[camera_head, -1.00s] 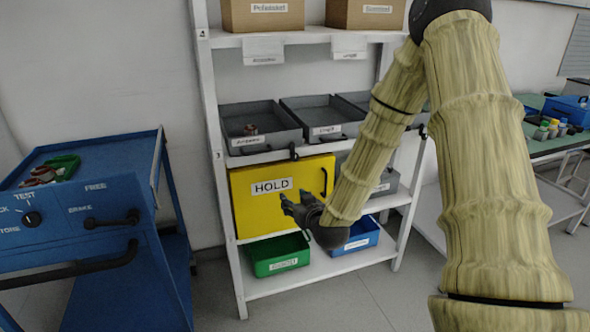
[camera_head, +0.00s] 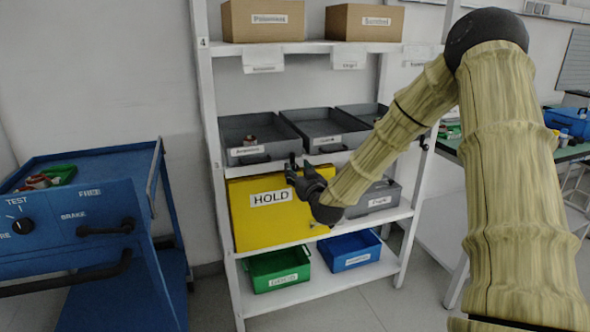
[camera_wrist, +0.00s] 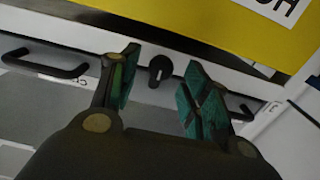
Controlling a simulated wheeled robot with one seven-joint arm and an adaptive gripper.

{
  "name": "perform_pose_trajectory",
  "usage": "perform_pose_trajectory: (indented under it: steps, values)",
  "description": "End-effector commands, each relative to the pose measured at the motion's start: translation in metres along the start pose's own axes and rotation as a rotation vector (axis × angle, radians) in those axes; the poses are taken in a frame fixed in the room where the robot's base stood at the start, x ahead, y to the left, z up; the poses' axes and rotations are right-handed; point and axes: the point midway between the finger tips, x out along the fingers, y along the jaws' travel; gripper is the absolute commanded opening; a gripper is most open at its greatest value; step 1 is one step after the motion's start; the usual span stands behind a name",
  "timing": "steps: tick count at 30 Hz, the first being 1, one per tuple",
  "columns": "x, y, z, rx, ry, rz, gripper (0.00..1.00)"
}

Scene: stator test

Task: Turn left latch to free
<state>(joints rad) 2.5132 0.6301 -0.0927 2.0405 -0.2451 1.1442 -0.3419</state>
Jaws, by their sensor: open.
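A small dark latch (camera_wrist: 160,68) sits on the white shelf edge beside the yellow HOLD panel (camera_wrist: 225,25). In the wrist view it shows between the fingertips of my gripper (camera_wrist: 162,62), apart from both. My gripper is open and empty. In the head view my gripper (camera_head: 299,167) is at the upper edge of the yellow panel (camera_head: 262,222) and hides the left latch there. Another small dark latch (camera_head: 425,143) shows on the right part of the same shelf edge. The word FREE (camera_head: 89,192) is on the blue cart, above a black lever (camera_head: 108,229).
Grey bins (camera_head: 250,150) stand on the shelf just above my gripper. A black bin handle (camera_wrist: 45,66) lies left of the fingers in the wrist view. A green bin (camera_head: 278,268) and a blue bin (camera_head: 350,251) stand below. The blue cart (camera_head: 80,240) is at left.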

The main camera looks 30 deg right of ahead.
Motion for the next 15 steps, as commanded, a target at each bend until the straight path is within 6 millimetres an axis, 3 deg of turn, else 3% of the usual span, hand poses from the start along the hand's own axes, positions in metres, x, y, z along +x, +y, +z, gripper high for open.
perform_pose_trajectory:
  steps: [6, 15]
  values:
    - [0.024, 0.0, 0.001, 0.0, 0.0, 0.001, 0.47]
    - [0.032, 0.0, 0.001, 0.0, -0.002, 0.0, 0.47]
